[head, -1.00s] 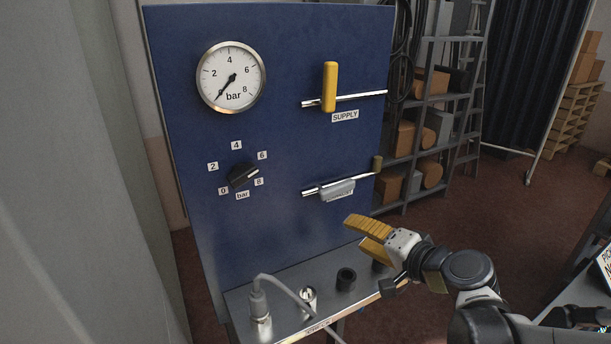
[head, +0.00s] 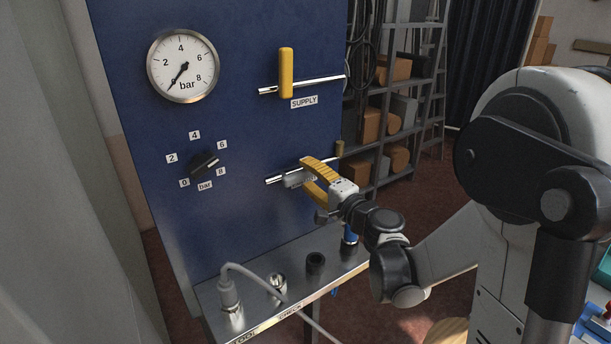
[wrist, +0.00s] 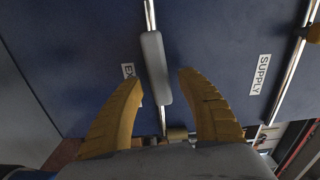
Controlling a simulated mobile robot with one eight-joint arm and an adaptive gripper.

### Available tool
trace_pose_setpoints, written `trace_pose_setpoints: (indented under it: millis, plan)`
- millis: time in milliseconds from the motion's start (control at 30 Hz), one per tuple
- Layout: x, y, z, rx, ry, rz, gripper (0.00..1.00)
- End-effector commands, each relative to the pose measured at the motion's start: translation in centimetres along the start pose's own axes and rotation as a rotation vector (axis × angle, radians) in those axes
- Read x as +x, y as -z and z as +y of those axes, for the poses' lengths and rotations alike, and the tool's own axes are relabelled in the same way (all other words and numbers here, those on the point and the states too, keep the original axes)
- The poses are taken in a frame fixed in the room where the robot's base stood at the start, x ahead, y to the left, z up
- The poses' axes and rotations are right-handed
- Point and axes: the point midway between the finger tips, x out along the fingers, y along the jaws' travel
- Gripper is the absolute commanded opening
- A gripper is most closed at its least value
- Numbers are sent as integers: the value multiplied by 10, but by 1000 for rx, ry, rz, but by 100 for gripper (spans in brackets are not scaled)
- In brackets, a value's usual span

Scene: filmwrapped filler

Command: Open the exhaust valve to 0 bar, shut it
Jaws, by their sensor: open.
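The exhaust valve's grey handle (head: 293,181) lies along its lower pipe on the blue panel; the gripper hides part of it in the head view. In the wrist view the handle (wrist: 155,65) runs between my yellow fingers, apart from both. My gripper (wrist: 160,82) is open around the handle's near end; it also shows in the head view (head: 306,178). The exhaust label (wrist: 128,72) is partly hidden by a finger. The gauge (head: 183,66) has its needle pointing down-left, at about 0 bar.
The yellow supply handle (head: 286,72) stands crosswise on the upper pipe. A black dial (head: 204,164) sits left of the exhaust valve. Below, the metal shelf (head: 262,306) holds a plugged connector (head: 230,295) with a grey cable and several sockets. Shelving stands behind, right.

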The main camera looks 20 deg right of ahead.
Motion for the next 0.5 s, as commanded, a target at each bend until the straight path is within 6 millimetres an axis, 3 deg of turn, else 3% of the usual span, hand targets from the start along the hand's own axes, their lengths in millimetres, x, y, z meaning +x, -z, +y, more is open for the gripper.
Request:
trace_pose_setpoints:
  millis: [133, 400, 500]
  plan:
    - [10, 0, 0, 0, 0, 0, 45]
    - [11, 0, 0, 0, 0, 1, 45]
    - [11, 0, 0, 0, 0, 0, 16]
